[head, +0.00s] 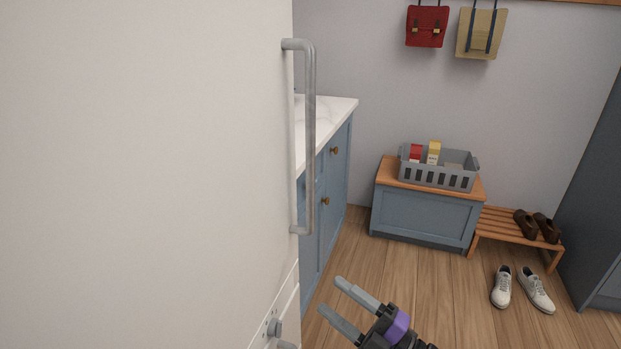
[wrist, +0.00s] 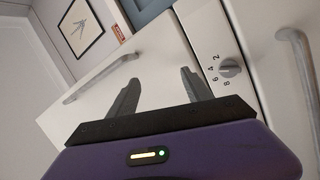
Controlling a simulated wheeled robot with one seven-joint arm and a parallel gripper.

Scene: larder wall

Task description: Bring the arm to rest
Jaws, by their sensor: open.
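My gripper (head: 341,300) is at the bottom middle of the head view, with grey fingers and a purple body. Its two fingers are spread apart with nothing between them. In the wrist view my gripper (wrist: 158,85) also shows open and empty, in front of a white door with a long handle (wrist: 100,77). In the head view the large white door (head: 150,170) fills the left side, and its grey vertical bar handle (head: 309,140) is left of and above the gripper. The gripper appears apart from the handle. Most of my arm is out of view.
Blue cabinets (head: 335,180) with a marble top stand behind the door. A grey basket (head: 438,176) with packages sits on a blue chest (head: 420,215). A wooden shoe rack (head: 500,226) and white shoes (head: 536,290) are at right. A dial (wrist: 229,68) is near the gripper. Middle floor is clear.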

